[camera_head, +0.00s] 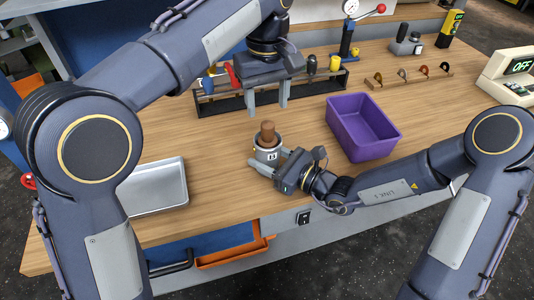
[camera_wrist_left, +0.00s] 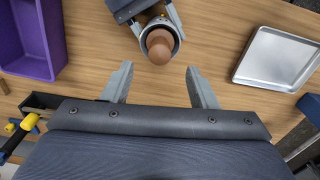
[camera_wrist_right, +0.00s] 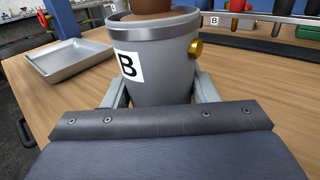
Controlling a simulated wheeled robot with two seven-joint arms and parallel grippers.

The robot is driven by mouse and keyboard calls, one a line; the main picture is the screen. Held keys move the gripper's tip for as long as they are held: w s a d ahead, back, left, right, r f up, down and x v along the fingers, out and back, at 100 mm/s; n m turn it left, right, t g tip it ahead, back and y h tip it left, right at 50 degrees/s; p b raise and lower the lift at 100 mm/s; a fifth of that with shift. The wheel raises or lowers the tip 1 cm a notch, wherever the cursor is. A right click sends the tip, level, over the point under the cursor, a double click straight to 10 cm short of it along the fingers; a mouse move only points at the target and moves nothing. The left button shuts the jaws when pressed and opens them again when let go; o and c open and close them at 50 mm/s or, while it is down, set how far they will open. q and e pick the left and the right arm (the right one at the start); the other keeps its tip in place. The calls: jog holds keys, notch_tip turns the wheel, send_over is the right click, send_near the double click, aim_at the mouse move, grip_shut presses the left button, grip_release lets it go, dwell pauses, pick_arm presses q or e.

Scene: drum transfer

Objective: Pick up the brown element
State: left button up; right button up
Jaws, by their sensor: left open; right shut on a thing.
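The brown element (camera_head: 267,132) is a rounded brown piece standing up out of a grey metal cup (camera_head: 266,154) marked B on the wooden table. From above it shows in the left wrist view (camera_wrist_left: 159,46) inside the cup's rim; only its lower edge shows in the right wrist view (camera_wrist_right: 150,7). My right gripper (camera_head: 268,164) is shut around the cup (camera_wrist_right: 152,70), one finger on each side. My left gripper (camera_head: 267,105) is open and empty, pointing down behind the cup. In the left wrist view its fingers (camera_wrist_left: 160,85) are apart from the brown element.
A purple bin (camera_head: 362,127) stands right of the cup and a silver tray (camera_head: 153,187) lies to the left. A dark tool rack (camera_head: 225,104) with several coloured tools is behind my left gripper. A wooden strip with hooks (camera_head: 409,77) is at the back right.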

aim_at(267, 124)
pick_arm(q)
jog(key=s+a+r+m+t+h, duration=0.2)
jog(key=s+r+m+t, duration=0.2)
jog(key=m, duration=0.5)
jog(key=shift+m, duration=0.3)
jog(key=x, duration=1.2)
jog(key=shift+f, duration=0.1)
grip_shut()
